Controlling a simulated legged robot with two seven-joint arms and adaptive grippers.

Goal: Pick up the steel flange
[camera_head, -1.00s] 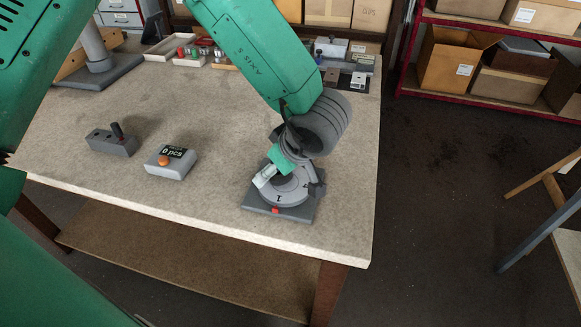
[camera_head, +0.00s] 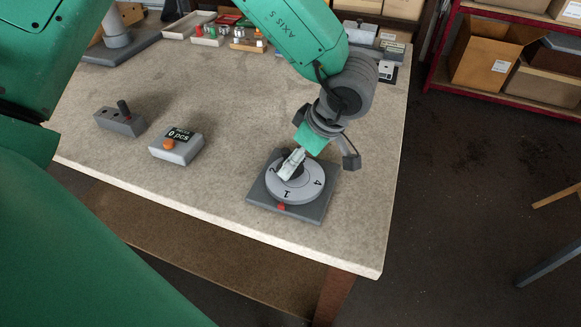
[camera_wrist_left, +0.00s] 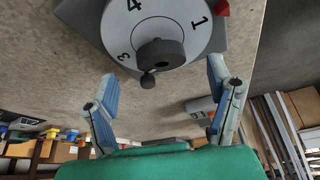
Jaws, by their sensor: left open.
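I cannot make out a steel flange for certain. A grey disc marked with numbers (camera_head: 303,192) lies on a dark square base (camera_head: 258,193) with a red marker, near the table's front right. In the wrist view the disc (camera_wrist_left: 192,40) carries a dark round hub (camera_wrist_left: 160,54) with a small knob on its side. My left gripper (camera_head: 287,170) is over the disc in the head view, with its fingers overlapping there. In the wrist view its two fingers (camera_wrist_left: 162,78) are spread apart with nothing between their tips. My right gripper does not show.
A grey box with an orange button and "0 pcs" display (camera_head: 177,147) and a small lever box (camera_head: 120,121) stand left on the table (camera_head: 220,90). Trays of small parts (camera_head: 215,30) are at the back. Red shelving (camera_head: 480,97) stands right. The middle table is clear.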

